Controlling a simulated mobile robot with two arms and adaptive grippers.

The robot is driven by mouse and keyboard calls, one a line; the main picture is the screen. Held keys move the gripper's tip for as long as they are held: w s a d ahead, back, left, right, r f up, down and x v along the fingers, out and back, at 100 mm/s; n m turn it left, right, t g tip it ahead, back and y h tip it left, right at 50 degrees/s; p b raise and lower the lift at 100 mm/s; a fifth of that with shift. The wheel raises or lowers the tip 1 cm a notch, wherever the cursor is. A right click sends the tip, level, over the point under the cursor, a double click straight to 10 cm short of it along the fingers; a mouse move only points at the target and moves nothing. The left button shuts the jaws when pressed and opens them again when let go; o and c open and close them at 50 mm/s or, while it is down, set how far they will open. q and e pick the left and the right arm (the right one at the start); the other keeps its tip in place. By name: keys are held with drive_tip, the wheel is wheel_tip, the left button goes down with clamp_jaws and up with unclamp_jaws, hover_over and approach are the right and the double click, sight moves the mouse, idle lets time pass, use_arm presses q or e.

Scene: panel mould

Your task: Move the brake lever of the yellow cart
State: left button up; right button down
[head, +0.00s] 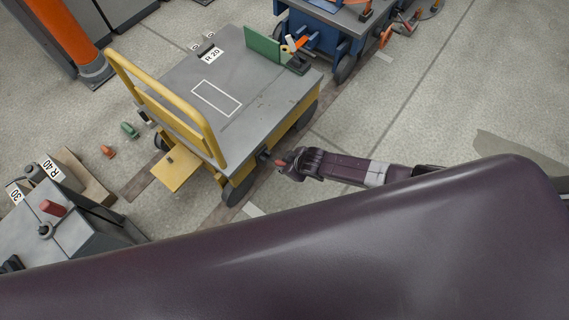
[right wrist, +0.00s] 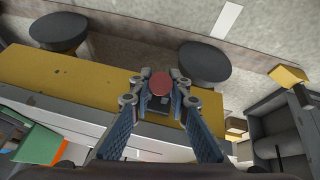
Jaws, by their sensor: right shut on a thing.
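The yellow cart (head: 240,95) stands in the middle of the head view, with a grey deck and a yellow push handle (head: 165,100). The brake lever, with a red end (head: 280,163), sticks out from the cart's near side. My right gripper (head: 288,162) is at that lever. In the right wrist view the lever's round red knob (right wrist: 161,84) shows between the two fingers of the right gripper (right wrist: 160,100), in front of the yellow side of the cart (right wrist: 90,85). The gripper is shut on the lever. My left gripper is not in view.
A blue cart (head: 325,30) stands behind the yellow one. A green panel (head: 262,46) stands on the yellow cart's deck. Grey equipment (head: 80,225) stands at the lower left, an orange post (head: 65,35) at the upper left. Floor (head: 440,110) to the right is clear.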

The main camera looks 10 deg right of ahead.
idle(0.4)
drive_tip(key=c, duration=1.8)
unclamp_jaws()
drive_tip(key=shift+r, duration=0.15)
drive_tip(key=v, duration=1.1)
drive_tip(key=shift+s+r, duration=0.2)
drive_tip(key=shift+r, duration=0.15)
